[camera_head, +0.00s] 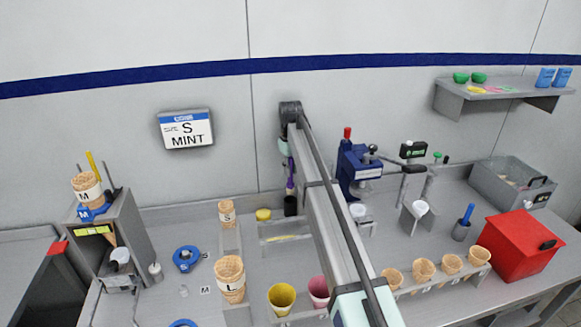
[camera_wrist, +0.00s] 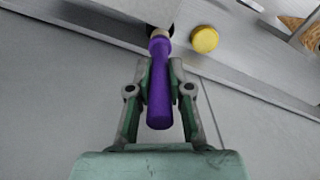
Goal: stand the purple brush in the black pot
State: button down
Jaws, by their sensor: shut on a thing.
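The purple brush (camera_head: 290,178) is upright in my gripper (camera_head: 286,150), at the back of the counter near the wall. In the wrist view the purple handle (camera_wrist: 159,95) runs between the two fingers of my gripper (camera_wrist: 160,70), which are shut on it. The brush's pale lower part (camera_wrist: 160,33) points at the black pot. The black pot (camera_head: 290,207) stands directly below the brush in the head view. Only a dark part of it shows in the wrist view. The brush's lower end meets the pot's mouth in the picture; I cannot tell how far inside it is.
A yellow round lid (camera_head: 264,214) lies left of the pot; it also shows in the wrist view (camera_wrist: 204,39). A grey rack (camera_head: 285,228) stands in front. A blue press (camera_head: 356,170) stands to the right. My arm hides part of the counter.

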aim_at(290, 158)
jog(key=shift+f+b, duration=0.85)
jog(key=shift+f, duration=2.85)
jog(key=c, duration=1)
grip_release()
notch_tip(290, 158, up, 12)
